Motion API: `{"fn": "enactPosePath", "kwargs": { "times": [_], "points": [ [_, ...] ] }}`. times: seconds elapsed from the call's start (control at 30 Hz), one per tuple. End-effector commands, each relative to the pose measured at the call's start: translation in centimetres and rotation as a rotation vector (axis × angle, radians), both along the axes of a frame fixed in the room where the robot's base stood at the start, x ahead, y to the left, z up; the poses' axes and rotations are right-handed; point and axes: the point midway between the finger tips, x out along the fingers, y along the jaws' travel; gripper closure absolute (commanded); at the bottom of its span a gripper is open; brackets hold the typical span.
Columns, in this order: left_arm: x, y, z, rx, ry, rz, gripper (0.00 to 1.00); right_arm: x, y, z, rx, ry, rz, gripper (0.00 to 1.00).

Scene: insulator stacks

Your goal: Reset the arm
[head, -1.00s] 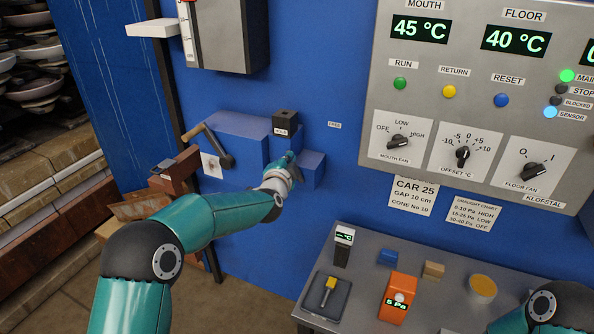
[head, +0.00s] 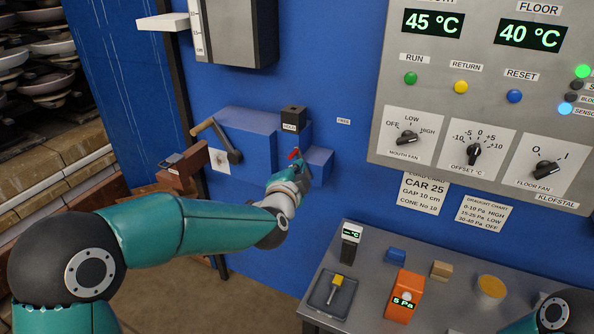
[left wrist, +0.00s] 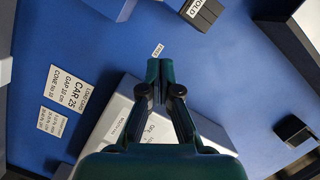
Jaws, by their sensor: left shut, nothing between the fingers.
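My left arm comes in from the left across the head view, and its gripper (head: 298,168) is at the far end, in front of the blue box on the blue wall. The wrist hides much of it. In the left wrist view its two fingers (left wrist: 159,72) are together and empty, with blue wall beyond. A small red part (head: 294,153) shows just above the gripper, under the black HOLD block (head: 292,119). The FREE label (head: 343,121) is to the right on the wall. My right gripper is outside the views; only part of its arm shows at bottom right.
The grey control panel (head: 450,165) with knobs and buttons stands to the right. Below it a grey table (head: 375,290) bears a tray, an orange meter (head: 403,296) and small blocks. A crank handle (head: 228,146) sticks out at left. Shelves of bowls stand far left.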

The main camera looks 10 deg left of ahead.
Motion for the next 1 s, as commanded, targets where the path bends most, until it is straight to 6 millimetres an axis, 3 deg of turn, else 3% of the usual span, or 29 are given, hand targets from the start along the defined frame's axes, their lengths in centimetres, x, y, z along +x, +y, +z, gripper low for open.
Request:
{"fn": "enactPosePath", "kwargs": {
  "times": [0.33, 0.47, 0.57, 0.63, 0.77, 0.9, 1.0],
  "points": [
    [0.2, 1.0, -0.5, 0.0, 0.008, 0.015, 1.0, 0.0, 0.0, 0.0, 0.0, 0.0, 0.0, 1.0],
    [0.7, 3.3, -3.8, 0.008, 0.059, 0.052, 1.0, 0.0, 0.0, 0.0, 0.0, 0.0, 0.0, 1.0],
    [0.1, 5.2, -9.0, 0.027, 0.15, 0.072, 1.0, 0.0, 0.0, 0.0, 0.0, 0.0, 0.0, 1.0],
    [-1.0, 6.3, -13.6, 0.045, 0.235, 0.073, 1.0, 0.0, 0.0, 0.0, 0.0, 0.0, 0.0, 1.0],
    [-5.1, 7.4, -22.8, 0.01, 0.43, 0.061, 1.0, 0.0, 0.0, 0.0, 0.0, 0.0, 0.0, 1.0],
    [-11.6, 7.4, -31.4, -0.135, 0.66, 0.073, 1.0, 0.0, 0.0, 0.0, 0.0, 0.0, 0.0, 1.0],
    [-17.5, 6.6, -36.4, -0.287, 0.839, 0.112, 1.0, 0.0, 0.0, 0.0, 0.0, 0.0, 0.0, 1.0]
  ]
}}
